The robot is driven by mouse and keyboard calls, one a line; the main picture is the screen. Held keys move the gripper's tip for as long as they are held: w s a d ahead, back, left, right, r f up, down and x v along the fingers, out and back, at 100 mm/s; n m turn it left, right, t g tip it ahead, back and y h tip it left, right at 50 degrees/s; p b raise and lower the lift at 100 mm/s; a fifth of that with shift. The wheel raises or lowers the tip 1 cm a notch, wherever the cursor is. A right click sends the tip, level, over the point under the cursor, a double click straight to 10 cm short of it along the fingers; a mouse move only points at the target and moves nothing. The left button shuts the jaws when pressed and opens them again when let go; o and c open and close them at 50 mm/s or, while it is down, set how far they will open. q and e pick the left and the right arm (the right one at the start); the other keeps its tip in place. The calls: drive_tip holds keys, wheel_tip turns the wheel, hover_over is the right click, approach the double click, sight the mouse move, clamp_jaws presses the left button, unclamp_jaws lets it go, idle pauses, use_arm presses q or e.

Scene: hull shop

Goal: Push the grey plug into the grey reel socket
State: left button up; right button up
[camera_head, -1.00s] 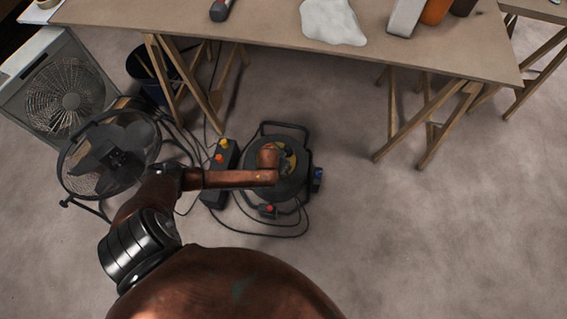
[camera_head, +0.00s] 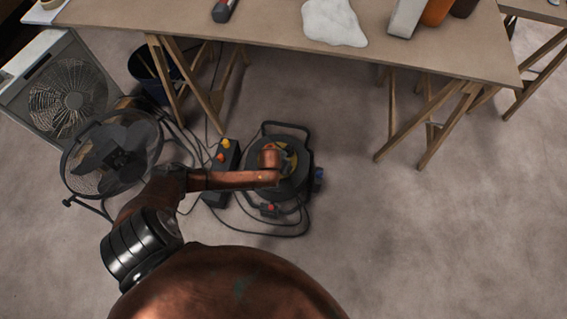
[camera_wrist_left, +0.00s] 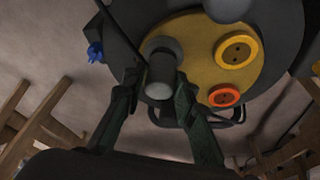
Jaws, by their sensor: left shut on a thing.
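The cable reel (camera_head: 298,187) stands on the floor below my left arm. In the left wrist view its yellow face plate (camera_wrist_left: 203,28) carries a yellow socket (camera_wrist_left: 236,50) and an orange socket (camera_wrist_left: 224,96). My left gripper (camera_wrist_left: 158,88) is shut on the grey plug (camera_wrist_left: 160,76), which sits between its dark green fingers in front of the plate. A grey round rim shows at the plug's far end; I cannot tell whether it is the grey socket or how deep the plug sits. The head view hides this gripper behind my arm. My right gripper is not in view.
A power strip with red and orange plugs (camera_head: 223,160) lies left of the reel, with loose cables around. Two fans (camera_head: 110,152) stand further left. A trestle table (camera_head: 270,28) stands behind the reel. The floor to the right is clear.

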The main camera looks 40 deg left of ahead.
use_arm(q)
drive_tip(key=shift+p, duration=0.6)
idle(1.4)
drive_tip(key=shift+f+b, duration=0.3)
drive_tip(key=shift+f, duration=0.35)
idle(0.4)
drive_tip(key=o, duration=1.1)
drive_tip(key=shift+o, duration=0.2)
drive_tip(key=shift+r, duration=0.1)
drive_tip(key=v, duration=1.1)
drive_tip(key=shift+s+r, duration=0.15)
drive_tip(key=shift+r, duration=0.25)
